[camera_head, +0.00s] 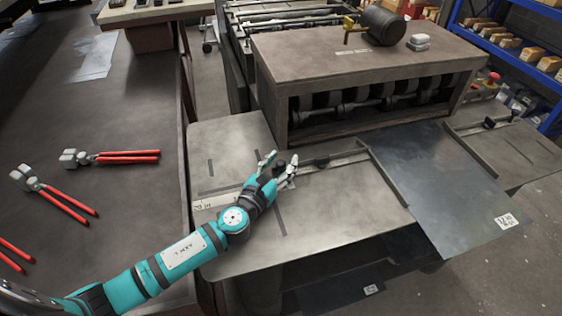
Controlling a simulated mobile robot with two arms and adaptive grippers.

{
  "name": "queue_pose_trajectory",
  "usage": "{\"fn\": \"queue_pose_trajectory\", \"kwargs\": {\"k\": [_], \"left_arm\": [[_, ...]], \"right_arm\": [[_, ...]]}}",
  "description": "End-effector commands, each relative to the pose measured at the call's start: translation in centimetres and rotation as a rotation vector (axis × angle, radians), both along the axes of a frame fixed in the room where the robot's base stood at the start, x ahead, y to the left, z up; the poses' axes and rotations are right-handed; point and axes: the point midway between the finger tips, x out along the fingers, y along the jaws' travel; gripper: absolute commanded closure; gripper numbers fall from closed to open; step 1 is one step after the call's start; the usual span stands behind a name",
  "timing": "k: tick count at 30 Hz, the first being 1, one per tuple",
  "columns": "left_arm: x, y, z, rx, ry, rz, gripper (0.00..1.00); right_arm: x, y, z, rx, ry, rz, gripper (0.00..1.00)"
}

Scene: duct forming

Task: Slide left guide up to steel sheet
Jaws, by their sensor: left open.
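The steel sheet (437,185) is a dark flat plate on the machine's infeed table (335,220), reaching under the machine's front and past the table's front edge. The left guide (388,176) is a long grey bar along the sheet's left side. They look close together, but I cannot tell whether they touch. A dark knob or clamp (322,162) sits on the rail left of the guide. My left gripper (277,165) is open over the table, near the rail's left end and left of that clamp. I cannot tell whether it touches anything. My right gripper is not in view.
The right guide (470,149) lies along the sheet's right side. The roller machine (370,75) stands behind, with a dark cylinder (383,25) on top. A dark workbench (95,190) with red-handled tools (115,157) is at left. Blue shelves (510,40) stand at back right.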

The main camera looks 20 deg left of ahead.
Motion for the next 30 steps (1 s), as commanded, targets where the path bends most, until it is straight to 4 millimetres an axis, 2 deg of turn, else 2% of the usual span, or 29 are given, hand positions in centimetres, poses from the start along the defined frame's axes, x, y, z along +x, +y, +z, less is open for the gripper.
{"fn": "queue_pose_trajectory", "kwargs": {"k": [2, 13, 30], "left_arm": [[-0.02, 0.00, 0.00, 0.000, 0.000, 0.000, 0.54], [-0.04, 0.03, 0.00, 0.000, 0.000, 0.000, 1.00], [-0.13, -0.05, -0.15, 0.000, 0.003, -0.001, 1.00]], "right_arm": [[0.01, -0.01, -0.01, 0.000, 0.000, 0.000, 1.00], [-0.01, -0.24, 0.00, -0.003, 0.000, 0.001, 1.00], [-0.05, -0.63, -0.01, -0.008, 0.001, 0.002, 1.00]]}}
